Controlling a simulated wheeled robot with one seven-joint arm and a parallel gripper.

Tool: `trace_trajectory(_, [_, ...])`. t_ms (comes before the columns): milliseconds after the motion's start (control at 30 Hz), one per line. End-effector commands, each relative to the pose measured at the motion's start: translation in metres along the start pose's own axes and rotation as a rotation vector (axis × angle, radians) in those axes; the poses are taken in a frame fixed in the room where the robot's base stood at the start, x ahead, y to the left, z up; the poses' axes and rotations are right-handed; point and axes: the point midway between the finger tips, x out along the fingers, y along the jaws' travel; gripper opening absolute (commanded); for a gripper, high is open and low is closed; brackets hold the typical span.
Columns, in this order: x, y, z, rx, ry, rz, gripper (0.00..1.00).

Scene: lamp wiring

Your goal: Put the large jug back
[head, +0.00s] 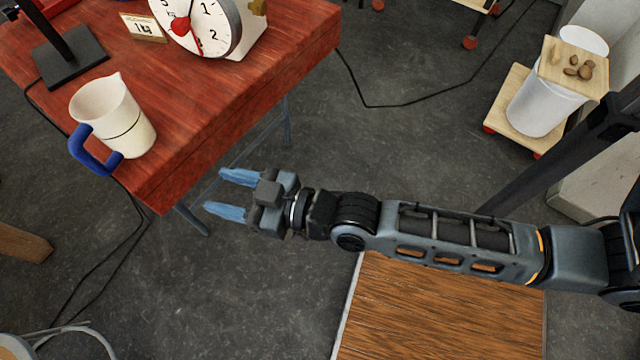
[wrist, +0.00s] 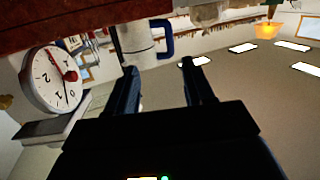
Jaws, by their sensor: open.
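The large jug (head: 113,114) is cream-white with a dark line around it and a blue handle (head: 92,152). It stands upright on the red wooden table (head: 262,84), near the table's front left edge, with the handle toward the lower left. In the wrist view the jug (wrist: 135,38) shows beyond the fingertips, with its blue handle at its right. My gripper (head: 232,194) is open and empty. It is off the table's front edge, to the right of the jug and apart from it, with its blue fingers pointing left.
A dial scale (head: 205,22), a small card (head: 143,27) and a black stand base (head: 72,58) are on the table. A cable runs down past the table's left side. A white bin (head: 540,104) on a wheeled board stands at the right. Floor around my gripper is clear.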

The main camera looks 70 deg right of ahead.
Motion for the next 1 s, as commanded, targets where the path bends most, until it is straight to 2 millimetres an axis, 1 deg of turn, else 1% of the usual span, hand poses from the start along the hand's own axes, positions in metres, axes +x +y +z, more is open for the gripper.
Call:
trace_trajectory(33, [-0.027, 0.002, 0.001, 0.001, -0.022, 0.006, 0.53])
trace_trajectory(200, [-0.099, 0.005, -0.009, 0.006, -0.073, 0.02, 0.53])
trace_trajectory(267, [-0.123, 0.005, -0.016, 0.009, -0.091, 0.024, 0.53])
trace_trajectory(300, [-0.138, 0.006, -0.021, 0.013, -0.103, 0.027, 0.53])
trace_trajectory(400, [-0.172, 0.005, -0.037, 0.017, -0.13, 0.031, 0.53])
trace_trajectory(500, [-0.197, 0.005, -0.052, 0.023, -0.154, 0.034, 0.53])
trace_trajectory(600, [-0.213, 0.004, -0.065, 0.027, -0.17, 0.035, 0.53])
trace_trajectory(700, [-0.222, 0.004, -0.072, 0.03, -0.178, 0.036, 0.53])
trace_trajectory(800, [-0.225, 0.003, -0.075, 0.031, -0.182, 0.036, 0.53])
trace_trajectory(1000, [-0.225, 0.003, -0.075, 0.032, -0.182, 0.036, 0.53])
